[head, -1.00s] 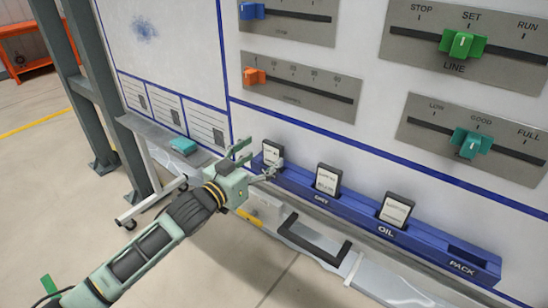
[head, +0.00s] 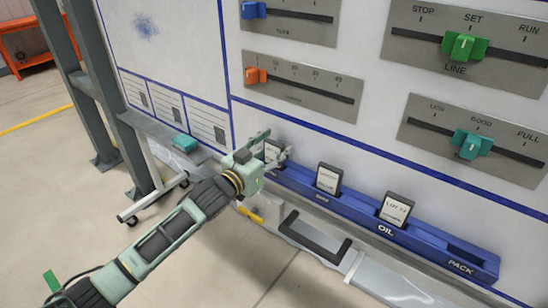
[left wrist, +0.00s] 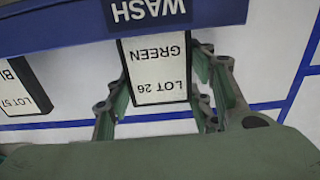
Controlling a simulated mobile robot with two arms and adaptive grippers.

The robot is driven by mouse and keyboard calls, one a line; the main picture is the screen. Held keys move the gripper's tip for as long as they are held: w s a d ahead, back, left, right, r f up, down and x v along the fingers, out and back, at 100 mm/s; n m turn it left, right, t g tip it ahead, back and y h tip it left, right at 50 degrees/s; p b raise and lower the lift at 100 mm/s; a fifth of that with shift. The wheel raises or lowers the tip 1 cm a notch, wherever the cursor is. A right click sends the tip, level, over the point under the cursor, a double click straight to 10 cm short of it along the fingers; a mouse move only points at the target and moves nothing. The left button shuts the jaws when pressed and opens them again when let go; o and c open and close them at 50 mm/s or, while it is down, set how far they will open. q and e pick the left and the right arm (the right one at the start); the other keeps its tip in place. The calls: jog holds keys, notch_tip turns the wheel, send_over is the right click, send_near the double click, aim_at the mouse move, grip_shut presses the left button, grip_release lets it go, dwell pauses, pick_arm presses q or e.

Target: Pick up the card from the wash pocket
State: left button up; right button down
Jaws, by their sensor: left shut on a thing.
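The wash pocket (left wrist: 70,28) is the leftmost slot of the blue rack, and its label reads WASH in the left wrist view. Its card (left wrist: 158,72) is white with a dark edge and reads LOT 26 GREEN upside down there. In the head view the card (head: 273,153) stands in the rack, partly behind my fingers. My left gripper (head: 277,147) is shut on the card, one finger on each side; the fingers flank it in the left wrist view (left wrist: 160,88). The card's lower end is hidden in the pocket. My right gripper is not in view.
The blue rack (head: 455,247) runs along the white board. A black handle (head: 315,240) lies below the rack. A teal block (head: 184,143) sits on the ledge at left.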

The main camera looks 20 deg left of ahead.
pick_arm(q)
jog(key=c, duration=0.4)
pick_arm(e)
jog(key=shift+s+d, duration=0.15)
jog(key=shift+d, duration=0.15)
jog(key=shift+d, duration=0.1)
